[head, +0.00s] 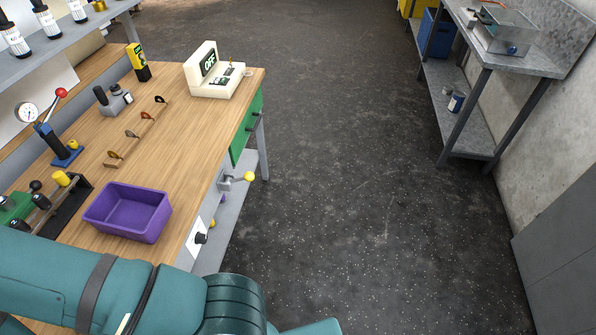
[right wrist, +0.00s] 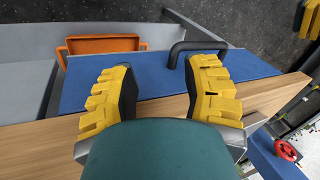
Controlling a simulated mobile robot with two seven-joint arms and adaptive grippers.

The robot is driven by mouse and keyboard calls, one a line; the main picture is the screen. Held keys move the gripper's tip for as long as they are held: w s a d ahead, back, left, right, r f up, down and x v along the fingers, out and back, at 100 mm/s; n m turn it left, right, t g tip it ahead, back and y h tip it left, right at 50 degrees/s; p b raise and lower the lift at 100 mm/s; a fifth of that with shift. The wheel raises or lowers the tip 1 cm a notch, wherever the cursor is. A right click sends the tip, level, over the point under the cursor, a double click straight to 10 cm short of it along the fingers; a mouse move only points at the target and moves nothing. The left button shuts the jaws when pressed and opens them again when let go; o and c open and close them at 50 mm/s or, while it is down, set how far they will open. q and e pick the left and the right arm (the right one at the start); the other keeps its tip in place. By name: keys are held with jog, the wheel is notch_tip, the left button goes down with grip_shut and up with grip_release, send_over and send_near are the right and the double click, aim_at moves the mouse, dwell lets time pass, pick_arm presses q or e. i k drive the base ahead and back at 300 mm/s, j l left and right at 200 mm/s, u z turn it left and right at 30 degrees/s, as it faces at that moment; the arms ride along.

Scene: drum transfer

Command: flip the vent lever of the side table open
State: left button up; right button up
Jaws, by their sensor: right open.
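In the head view, a lever with a yellow knob (head: 248,177) sticks out from a grey fitting (head: 228,183) below the front edge of the wooden bench. I cannot tell whether this is the vent lever, or whether it stands open or shut. My right gripper (right wrist: 160,80) shows only in the right wrist view. Its two yellow-padded fingers are spread apart with nothing held between them. They are over a wooden edge (right wrist: 260,98) and a blue drawer front (right wrist: 245,66) with a black handle (right wrist: 191,47). My left gripper is not in view.
The wooden bench (head: 190,100) holds a purple bin (head: 127,212), a cream box marked OFF (head: 212,75) and several tools. A grey table (head: 530,60) with a metal box (head: 503,32) stands at the right wall. The dark floor between is clear.

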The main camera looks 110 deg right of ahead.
aim_at(248, 176)
jog(key=z, duration=3)
